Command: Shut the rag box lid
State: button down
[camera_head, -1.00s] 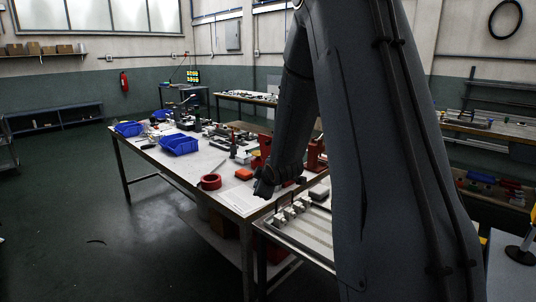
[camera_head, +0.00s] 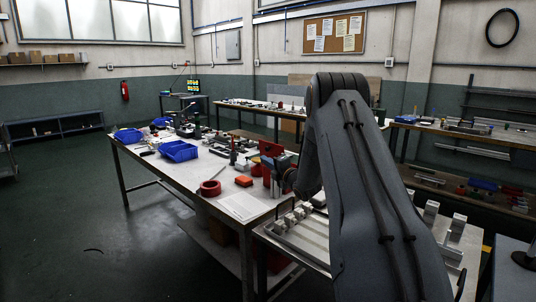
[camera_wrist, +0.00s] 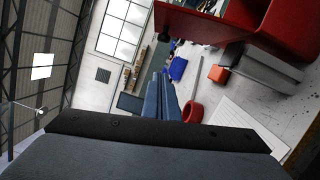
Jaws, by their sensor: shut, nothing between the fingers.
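A red box, which looks like the rag box (camera_head: 267,182), stands on the workbench beside my wrist. A red panel (camera_head: 270,148), apparently its raised lid, stands up behind it. In the wrist view, the red box (camera_wrist: 290,32) and a slanted red panel (camera_wrist: 195,22) fill the upper right, cut off by the frame edge. My gripper (camera_wrist: 160,76) shows in the wrist view as two blue-grey fingers side by side, shut and empty. The fingers appear below and left of the red panel, with a visible gap. In the head view my arm hides the fingertips and part of the box.
The workbench (camera_head: 180,172) holds a red tape roll (camera_head: 210,188), an orange-red block (camera_head: 243,181), a white sheet (camera_head: 245,206) and blue bins (camera_head: 179,151). A metal fixture tray (camera_head: 300,238) adjoins its near right end. Open floor lies to the left.

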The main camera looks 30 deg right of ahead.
jog(key=shift+w+d+r+p, duration=0.15)
jog(key=shift+w+d+p, duration=0.1)
jog(key=shift+w+d, duration=0.45)
jog(key=shift+w+d+r+p, duration=0.25)
jog(key=shift+w+d, duration=0.15)
jog(key=shift+w, duration=0.5)
jog(key=shift+w+d+r+p, duration=0.1)
jog(key=shift+w+d+p, duration=0.15)
jog(key=shift+w+d, duration=0.45)
jog(key=shift+w+a+r, duration=0.1)
jog(key=shift+w+a, duration=0.1)
jog(key=shift+a, duration=0.05)
